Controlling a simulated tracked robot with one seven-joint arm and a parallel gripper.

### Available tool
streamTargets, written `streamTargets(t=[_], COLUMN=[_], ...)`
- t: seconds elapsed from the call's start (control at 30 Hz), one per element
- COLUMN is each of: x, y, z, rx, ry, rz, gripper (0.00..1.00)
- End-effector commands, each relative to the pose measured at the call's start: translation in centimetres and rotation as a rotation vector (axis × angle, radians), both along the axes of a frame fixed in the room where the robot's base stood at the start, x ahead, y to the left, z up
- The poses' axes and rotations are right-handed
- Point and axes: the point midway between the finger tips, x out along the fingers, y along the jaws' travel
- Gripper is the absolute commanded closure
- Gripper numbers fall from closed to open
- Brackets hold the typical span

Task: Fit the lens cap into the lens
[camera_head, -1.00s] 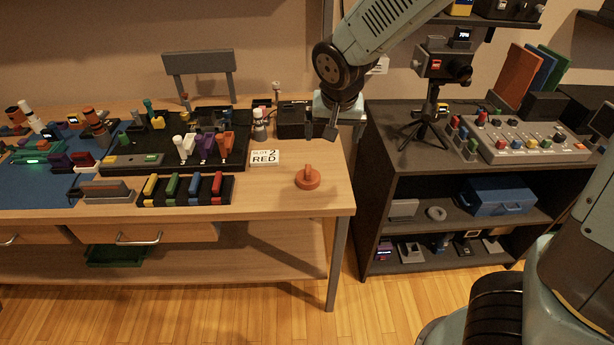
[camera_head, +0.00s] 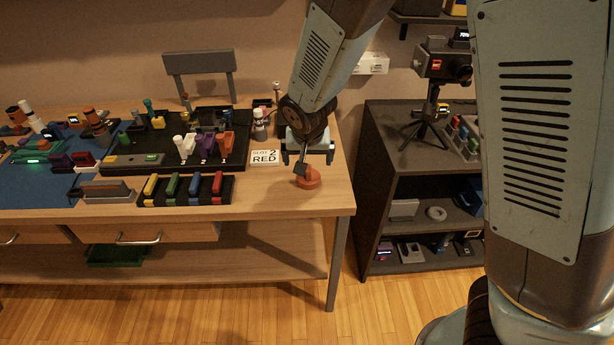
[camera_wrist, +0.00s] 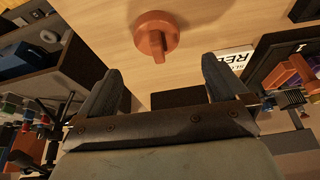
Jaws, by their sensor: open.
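The orange lens cap (camera_head: 311,181), a round disc with a raised grip, lies on the wooden table near its right end. It also shows in the wrist view (camera_wrist: 156,36) at the top, beyond my fingers, with nothing between them. My gripper (camera_head: 303,168) is open and empty, pointing down by the cap and partly covering it in the head view. Its two dark fingers show in the wrist view (camera_wrist: 161,66). The lens (camera_head: 459,73) is on the front of the grey camera (camera_head: 434,66), which stands on a black tripod on the dark shelf unit, facing right.
A white "SLOT 2 RED" card (camera_head: 265,157) lies left of the cap. A rack of coloured blocks (camera_head: 186,190) and a black board with handles (camera_head: 120,163) stand farther left. A gap separates the table from the dark shelf unit (camera_head: 384,150).

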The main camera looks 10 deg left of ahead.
Motion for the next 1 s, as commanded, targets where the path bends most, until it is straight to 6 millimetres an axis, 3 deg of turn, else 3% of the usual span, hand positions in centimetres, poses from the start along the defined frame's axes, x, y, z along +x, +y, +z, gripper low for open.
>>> streamTargets(t=[0.33, 0.7, 1.0], x=[0.7, 1.9, 2.1], y=[0.0, 0.1, 0.1], z=[-2.0, -5.8, -6.2], rx=[-0.001, -0.001, 0.001], ry=[0.000, 0.000, -0.001], rz=[-0.001, -0.001, -0.001], gripper=[0.00, 0.00, 0.00])
